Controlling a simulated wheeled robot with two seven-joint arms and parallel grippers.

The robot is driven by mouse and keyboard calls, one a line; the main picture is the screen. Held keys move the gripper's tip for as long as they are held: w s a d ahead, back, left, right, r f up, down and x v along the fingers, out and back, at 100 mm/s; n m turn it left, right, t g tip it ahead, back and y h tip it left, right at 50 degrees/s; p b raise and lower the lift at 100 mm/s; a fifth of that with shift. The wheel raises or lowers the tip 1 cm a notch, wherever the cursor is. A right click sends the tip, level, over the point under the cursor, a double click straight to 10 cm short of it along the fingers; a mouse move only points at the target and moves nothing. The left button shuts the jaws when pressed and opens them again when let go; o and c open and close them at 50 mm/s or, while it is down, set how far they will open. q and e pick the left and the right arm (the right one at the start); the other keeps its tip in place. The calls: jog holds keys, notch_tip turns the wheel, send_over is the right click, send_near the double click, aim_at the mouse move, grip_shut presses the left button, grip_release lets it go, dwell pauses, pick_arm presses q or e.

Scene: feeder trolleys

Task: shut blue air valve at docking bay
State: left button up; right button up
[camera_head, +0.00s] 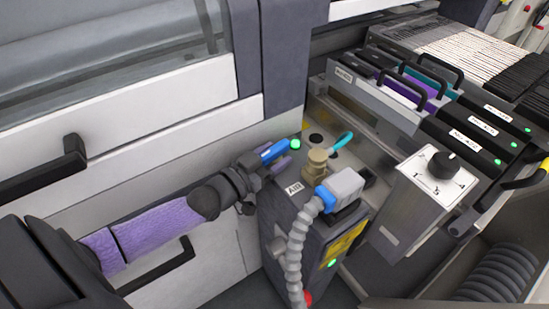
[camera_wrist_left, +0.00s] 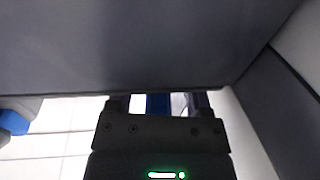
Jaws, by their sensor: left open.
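The lever points up and to the right, away from the post's front. My left gripper (camera_head: 276,158) is open, left of the valve and apart from it. A blue piece and a purplish piece show at its finger end; I cannot tell whether the blue one is part of the gripper. In the left wrist view, a dark surface fills the top and partly hides the finger area; the valve does not show there.
A grey connector (camera_head: 342,184) with a blue ring and ribbed hose (camera_head: 294,250) stands right of the AIR label. A box with a black knob (camera_head: 444,165) and feeders with black handles are further right. White machine panels (camera_head: 180,145) lie behind my left arm.

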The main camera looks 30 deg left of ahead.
jog(key=shift+s+d, duration=0.25)
pick_arm(q)
grip_shut()
jog(key=shift+w+f+m+h+b, duration=0.1)
jog(key=shift+f+m+h+b, duration=0.1)
jog(key=shift+m+h+b, duration=0.4)
jog(key=shift+m+g+h+b, duration=0.3)
jog(key=shift+g+h+b, duration=0.15)
jog(key=shift+h, duration=0.25)
jog(key=shift+r, duration=0.2)
pick_arm(e)
jog(key=shift+a+f, duration=0.15)
jog(key=shift+f, duration=0.35)
jog(key=shift+a+f, duration=0.15)
jog(key=shift+f, duration=0.35)
pick_arm(q)
jog(key=shift+c, duration=0.5)
grip_release()
jog(key=shift+o, duration=0.5)
pick_arm(e)
jog(key=shift+s+d, duration=0.25)
jog(key=shift+d, duration=0.15)
